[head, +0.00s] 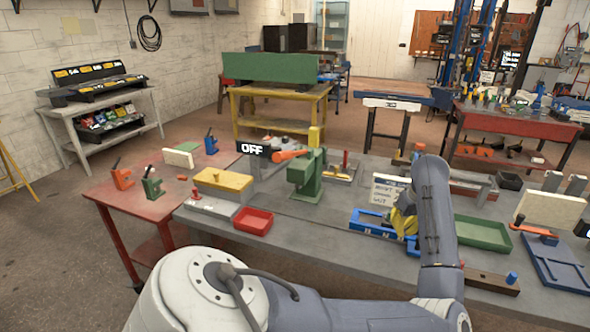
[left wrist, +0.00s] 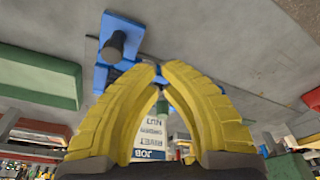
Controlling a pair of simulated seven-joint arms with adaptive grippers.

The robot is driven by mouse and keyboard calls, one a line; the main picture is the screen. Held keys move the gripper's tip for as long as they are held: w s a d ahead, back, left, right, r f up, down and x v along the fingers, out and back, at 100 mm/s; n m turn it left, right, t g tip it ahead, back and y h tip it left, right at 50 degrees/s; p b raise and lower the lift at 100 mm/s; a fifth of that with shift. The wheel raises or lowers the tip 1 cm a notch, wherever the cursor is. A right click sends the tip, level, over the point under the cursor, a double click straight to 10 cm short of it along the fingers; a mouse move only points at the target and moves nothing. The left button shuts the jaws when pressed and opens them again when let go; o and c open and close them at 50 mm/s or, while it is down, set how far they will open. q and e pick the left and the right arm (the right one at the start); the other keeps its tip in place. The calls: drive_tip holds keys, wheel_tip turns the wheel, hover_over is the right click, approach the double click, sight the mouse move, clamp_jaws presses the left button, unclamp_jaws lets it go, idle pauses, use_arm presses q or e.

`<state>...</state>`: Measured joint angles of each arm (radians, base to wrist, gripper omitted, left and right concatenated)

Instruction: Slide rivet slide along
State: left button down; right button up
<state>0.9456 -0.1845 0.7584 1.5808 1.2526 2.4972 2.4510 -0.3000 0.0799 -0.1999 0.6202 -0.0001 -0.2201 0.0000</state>
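A blue rivet slide (head: 372,224), a low frame on the grey bench, lies in the middle right of the head view, partly hidden by my arm. Its blue end with a dark round knob (left wrist: 114,45) shows beyond the fingers in the left wrist view. My left gripper (head: 404,224) has yellow fingers and is low over the right part of the blue frame. In the left wrist view its fingertips (left wrist: 160,69) nearly meet, close to blue material. Whether they touch or pinch it, I cannot tell. My right gripper is out of view.
A job card (head: 387,190) stands behind the blue frame. A green tray (head: 482,233) is to its right, and a wooden block with a blue peg (head: 490,281) lies in front. A green press (head: 305,175) and a red tray (head: 253,221) are left. Bare bench (head: 310,228) lies between.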

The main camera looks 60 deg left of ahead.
use_arm(q)
drive_tip(key=shift+r, duration=2.85)
